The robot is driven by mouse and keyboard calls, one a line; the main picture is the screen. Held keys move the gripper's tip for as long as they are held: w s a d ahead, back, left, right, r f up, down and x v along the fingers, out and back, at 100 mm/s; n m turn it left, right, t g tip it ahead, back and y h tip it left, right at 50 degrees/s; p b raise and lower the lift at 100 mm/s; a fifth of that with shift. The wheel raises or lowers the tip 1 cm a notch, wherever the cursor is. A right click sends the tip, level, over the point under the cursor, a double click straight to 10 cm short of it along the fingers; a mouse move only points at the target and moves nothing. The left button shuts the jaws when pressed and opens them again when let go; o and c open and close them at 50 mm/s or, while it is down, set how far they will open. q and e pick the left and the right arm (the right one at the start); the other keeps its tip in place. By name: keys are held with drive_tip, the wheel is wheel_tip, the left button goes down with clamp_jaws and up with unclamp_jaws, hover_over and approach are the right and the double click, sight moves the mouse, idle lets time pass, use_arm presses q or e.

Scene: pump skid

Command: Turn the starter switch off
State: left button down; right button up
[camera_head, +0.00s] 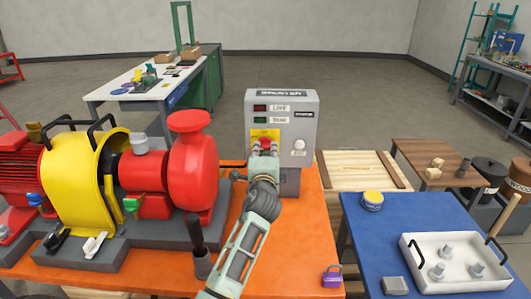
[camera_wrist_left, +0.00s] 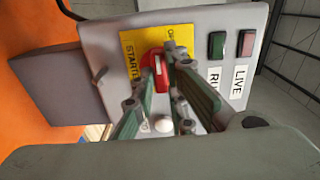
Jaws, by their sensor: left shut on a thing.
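The starter box (camera_head: 301,108) is a grey cabinet standing at the back of the orange bench. Its starter switch (camera_head: 265,143) is a red rotary handle on a yellow plate, partly hidden by my gripper. My left gripper (camera_head: 264,152) reaches up to the switch from below, its fingers shut on the red handle. In the left wrist view the red handle (camera_wrist_left: 158,72) sits between the fingertips on the yellow plate (camera_wrist_left: 133,45). The LIVE lamp (camera_head: 260,108) looks dark red and the lamp below it (camera_head: 260,120) dark green. My right gripper is not in view.
The red pump (camera_head: 193,165) with its yellow guard (camera_head: 75,180) stands left on the orange bench (camera_head: 300,240). A purple padlock (camera_head: 332,279) lies at the bench's front right. A blue table (camera_head: 385,235) with a white tray (camera_head: 425,281) is at the right.

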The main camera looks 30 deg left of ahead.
use_arm(q)
drive_tip(key=shift+f, duration=0.15)
drive_tip(key=c, duration=1.8)
unclamp_jaws()
drive_tip(key=shift+o, duration=0.2)
drive_tip(key=v, duration=1.2)
drive_tip(key=shift+s, duration=0.15)
